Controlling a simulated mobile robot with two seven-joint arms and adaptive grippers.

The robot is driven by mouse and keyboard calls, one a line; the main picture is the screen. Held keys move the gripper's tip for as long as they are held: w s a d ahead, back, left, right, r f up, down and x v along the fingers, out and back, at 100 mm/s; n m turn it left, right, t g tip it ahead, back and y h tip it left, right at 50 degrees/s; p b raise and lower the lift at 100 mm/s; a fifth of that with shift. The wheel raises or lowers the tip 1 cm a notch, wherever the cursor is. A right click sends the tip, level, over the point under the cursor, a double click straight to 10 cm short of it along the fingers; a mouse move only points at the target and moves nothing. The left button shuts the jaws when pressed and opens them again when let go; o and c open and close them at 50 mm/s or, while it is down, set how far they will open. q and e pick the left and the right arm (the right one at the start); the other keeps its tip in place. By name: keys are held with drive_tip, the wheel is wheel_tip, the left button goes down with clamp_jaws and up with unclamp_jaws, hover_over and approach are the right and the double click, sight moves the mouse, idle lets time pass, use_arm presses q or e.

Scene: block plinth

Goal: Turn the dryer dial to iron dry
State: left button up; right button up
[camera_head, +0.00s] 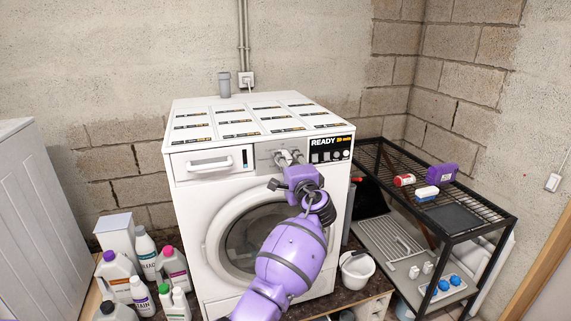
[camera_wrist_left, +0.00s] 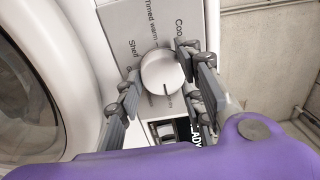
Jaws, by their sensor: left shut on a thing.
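The white dryer (camera_head: 195,205) stands against the block wall, with a grey control panel at the top of its front. The round white dial (camera_wrist_left: 158,65) sits on this panel, with a dark pointer line toward the bottom of the left wrist view. Labels starting "Cool", "Timed warm" and "Shelf" show around it; the label at the pointer is not readable. My left gripper (camera_head: 289,157) is shut on the dial, its grey fingers on both sides of it. In the head view the fingers mostly cover the dial. My right gripper is not in view.
A black display block (camera_head: 330,149) marked "READY" sits right of the dial. A drawer handle (camera_head: 209,164) is to its left. Bottles (camera_head: 117,272) stand at lower left. A black wire rack (camera_head: 470,205) with small items stands at right, and a white bucket (camera_head: 357,270) in front.

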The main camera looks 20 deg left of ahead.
use_arm(q)
drive_tip(key=shift+f, duration=0.75)
drive_tip(key=o, duration=1)
drive_tip(key=shift+c, duration=0.2)
drive_tip(key=shift+o, duration=0.4)
drive_tip(key=shift+d+r, duration=0.1)
drive_tip(key=shift+r, duration=0.1)
drive_tip(key=shift+r, duration=0.25)
drive_tip(key=v, duration=1.2)
